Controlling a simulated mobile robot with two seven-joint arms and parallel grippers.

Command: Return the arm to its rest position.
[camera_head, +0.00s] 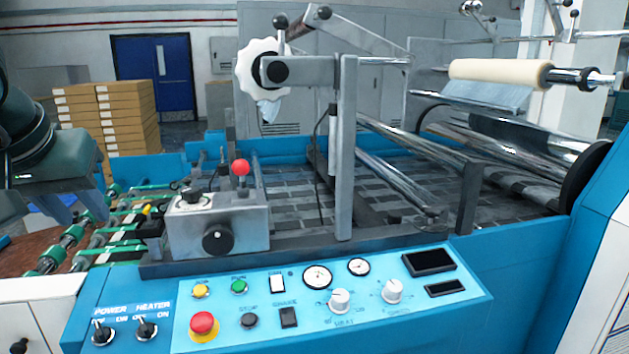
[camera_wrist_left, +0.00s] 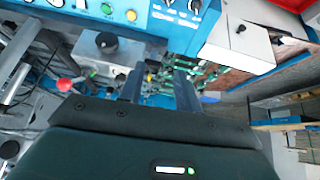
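My left arm (camera_head: 40,140) comes in at the left edge of the head view. Its left gripper (camera_head: 66,208) points down over the green-ringed rollers, left of the metal box with the red-knobbed lever. In the left wrist view, the two dark fingers of the left gripper (camera_wrist_left: 159,82) stand apart with nothing between them. The gripper is open and empty. My right arm and right gripper are in neither view.
A blue laminating machine with a control panel (camera_head: 330,300) fills the front. The metal box (camera_head: 218,222) and red knob (camera_head: 241,168) stand close to the gripper. A cream roll (camera_head: 500,73) sits on a bar at upper right. Stacked cartons (camera_head: 125,115) stand behind.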

